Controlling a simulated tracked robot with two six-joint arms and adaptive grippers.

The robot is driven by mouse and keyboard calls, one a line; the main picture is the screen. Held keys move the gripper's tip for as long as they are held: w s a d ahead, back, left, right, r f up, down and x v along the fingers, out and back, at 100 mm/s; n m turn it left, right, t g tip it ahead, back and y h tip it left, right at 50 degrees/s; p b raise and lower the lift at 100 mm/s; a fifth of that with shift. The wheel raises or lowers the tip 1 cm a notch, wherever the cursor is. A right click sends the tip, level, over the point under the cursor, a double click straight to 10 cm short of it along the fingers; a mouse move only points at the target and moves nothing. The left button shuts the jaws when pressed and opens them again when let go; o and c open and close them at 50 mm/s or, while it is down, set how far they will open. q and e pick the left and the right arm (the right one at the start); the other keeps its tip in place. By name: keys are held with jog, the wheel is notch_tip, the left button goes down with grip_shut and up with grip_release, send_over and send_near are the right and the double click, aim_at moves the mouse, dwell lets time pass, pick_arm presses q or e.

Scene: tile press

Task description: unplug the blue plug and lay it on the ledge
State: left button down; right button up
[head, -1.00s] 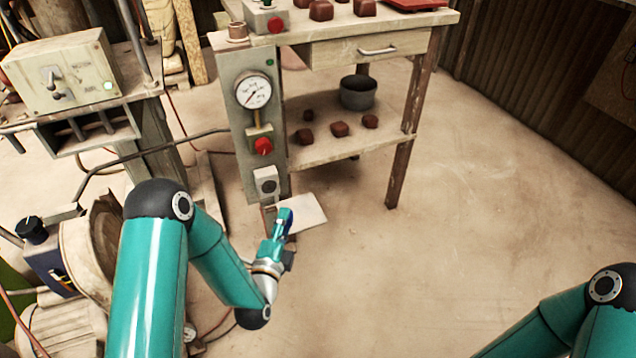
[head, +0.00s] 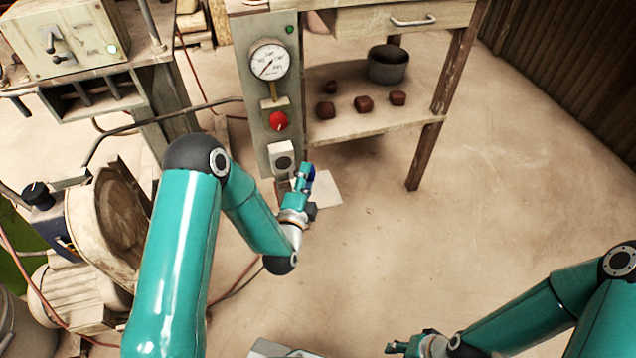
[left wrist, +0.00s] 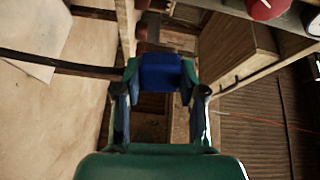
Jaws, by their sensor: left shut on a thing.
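The blue plug (left wrist: 160,73) sits between the fingertips of my left gripper (left wrist: 160,85) in the left wrist view, and the gripper is shut on it. In the head view the left gripper (head: 304,176) is just right of the pale socket box (head: 282,160) low on the grey panel, with a sliver of blue (head: 310,180) showing. The plug appears clear of the socket, but contact is hard to judge. A pale flat piece (head: 325,190) lies behind the gripper; I cannot tell whether it is the ledge. My right gripper (head: 397,346) is low in the head view, its fingers unclear.
The panel carries a gauge (head: 268,61) and a red knob (head: 278,121). A shelf (head: 345,132) holds a grey pot (head: 387,64) and several brown blocks. A dark cable (left wrist: 60,64) crosses the left wrist view. The floor to the right is clear.

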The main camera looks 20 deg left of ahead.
aim_at(319, 198)
pick_arm(q)
jog(key=w+f+n+g+y+b, duration=0.1)
jog(key=w+f+n+y, duration=0.1)
jog(key=n, duration=0.3)
jog(key=w+f+n+y+b, duration=0.1)
jog(key=w+f+n+y, duration=0.1)
jog(key=f+n+y, duration=0.1)
jog(key=w+d+f+n+g+y+b, duration=0.1)
jog(key=w+f+n+y, duration=0.1)
jog(key=n, duration=0.6)
jog(key=shift+w+f+g+y, duration=0.15)
jog(key=shift+w+f, duration=0.1)
jog(key=shift+f, duration=0.35)
jog(key=shift+w+f+g+y, duration=0.15)
jog(key=shift+w+f, duration=0.05)
jog(key=shift+f, duration=0.35)
jog(key=shift+f+n+y, duration=0.4)
jog(key=shift+f+n, duration=0.05)
jog(key=shift+n, duration=0.35)
jog(key=shift+f+b, duration=1.95)
jog(key=shift+f, duration=0.45)
jog(key=c, duration=0.6)
grip_release()
jog(key=shift+f, duration=0.1)
jog(key=shift+d+g, duration=0.1)
jog(key=shift+g, duration=0.2)
